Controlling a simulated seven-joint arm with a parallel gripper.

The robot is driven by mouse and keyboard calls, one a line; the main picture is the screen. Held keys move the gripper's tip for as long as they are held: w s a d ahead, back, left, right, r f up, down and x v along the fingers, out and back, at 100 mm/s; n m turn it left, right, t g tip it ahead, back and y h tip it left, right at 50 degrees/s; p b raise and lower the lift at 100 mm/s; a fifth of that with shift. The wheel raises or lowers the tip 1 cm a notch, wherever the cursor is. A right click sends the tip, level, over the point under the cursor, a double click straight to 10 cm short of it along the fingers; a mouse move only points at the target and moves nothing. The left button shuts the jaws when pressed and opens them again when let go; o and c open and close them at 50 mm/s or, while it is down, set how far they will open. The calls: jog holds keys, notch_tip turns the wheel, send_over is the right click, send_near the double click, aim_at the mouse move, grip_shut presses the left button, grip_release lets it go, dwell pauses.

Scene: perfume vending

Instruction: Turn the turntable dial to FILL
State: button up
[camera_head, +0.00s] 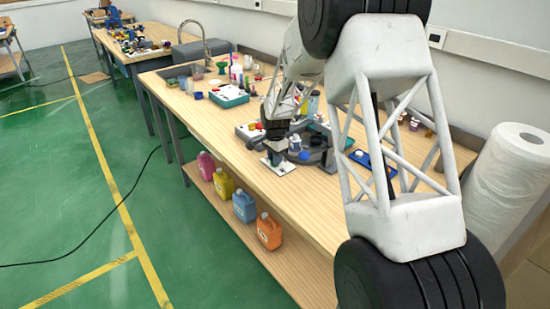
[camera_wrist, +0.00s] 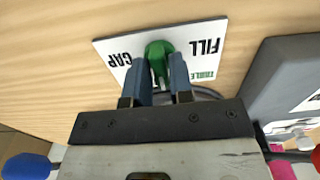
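The green dial (camera_wrist: 158,49) sits on a white plate (camera_wrist: 205,32) lettered FILL on one side and CAP on the other, upside down in the wrist view. My gripper (camera_wrist: 160,66) reaches over the dial, with one blue finger on each side of the green knob. The fingers look closed onto it, with no clear gap. Which label the dial points to cannot be told, as the fingers cover part of it. In the head view the plate (camera_head: 281,170) lies near the bench's front edge, under my gripper (camera_head: 275,158), and the dial is hidden.
A dark grey round-edged station (camera_head: 323,157) stands right beside the plate; its grey body shows in the wrist view (camera_wrist: 277,80). A blue tray (camera_head: 365,160) lies to the right. Coloured jugs (camera_head: 244,206) stand on the lower shelf. A paper roll (camera_head: 510,185) stands at right.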

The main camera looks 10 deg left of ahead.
grip_shut()
jog(key=shift+n, duration=0.5)
jog(key=n, duration=0.2)
jog(key=shift+n, duration=0.3)
jog(key=n, duration=1.4)
jog(key=shift+n, duration=0.3)
